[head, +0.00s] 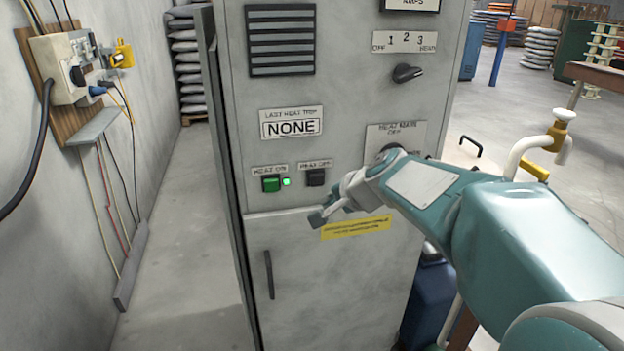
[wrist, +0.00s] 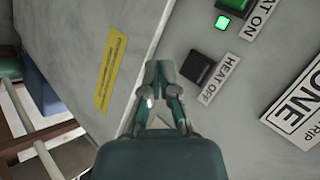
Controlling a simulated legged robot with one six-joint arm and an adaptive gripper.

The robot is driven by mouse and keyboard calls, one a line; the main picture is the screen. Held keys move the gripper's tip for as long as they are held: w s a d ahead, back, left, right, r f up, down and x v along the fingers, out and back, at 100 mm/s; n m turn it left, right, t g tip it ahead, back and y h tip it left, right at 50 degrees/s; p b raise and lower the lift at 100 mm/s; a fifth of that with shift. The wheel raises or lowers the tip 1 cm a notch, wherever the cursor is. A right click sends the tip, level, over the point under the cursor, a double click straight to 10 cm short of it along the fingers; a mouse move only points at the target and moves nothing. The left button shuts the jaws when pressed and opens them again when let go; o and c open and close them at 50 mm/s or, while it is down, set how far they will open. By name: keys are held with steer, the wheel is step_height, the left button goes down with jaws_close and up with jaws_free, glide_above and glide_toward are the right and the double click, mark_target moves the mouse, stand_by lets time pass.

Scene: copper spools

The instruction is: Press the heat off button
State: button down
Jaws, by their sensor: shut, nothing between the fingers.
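The heat off button (head: 315,178) is a black square push button on the grey cabinet front, under its "HEAT OFF" label. In the wrist view the black heat off button (wrist: 198,67) is right of the fingertips, apart from them in the picture. The green heat on button (head: 271,184) is to its left, with a lit green lamp (head: 287,182) between them. My gripper (head: 318,218) is shut and empty, in front of the cabinet and just below the heat off button in the head view. Its closed fingertips (wrist: 160,70) show in the wrist view. The distance to the panel is hard to tell.
The cabinet (head: 340,90) also bears a "NONE" sign (head: 291,123), a rotary selector (head: 408,73), a yellow label (head: 356,227) and a door handle (head: 269,274). A wall board with plugs and cables (head: 65,70) is at the left. Floor between wall and cabinet is clear.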

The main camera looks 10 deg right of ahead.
mark_target(316, 187)
steer(key=shift+w+a, duration=0.1)
steer(key=shift+w, duration=2.35)
steer(key=shift+w+r, duration=0.1)
steer(key=shift+w, duration=0.25)
steer(key=shift+w, duration=0.5)
steer(key=shift+s, duration=0.9)
steer(key=s, duration=0.5)
stand_by(0.5)
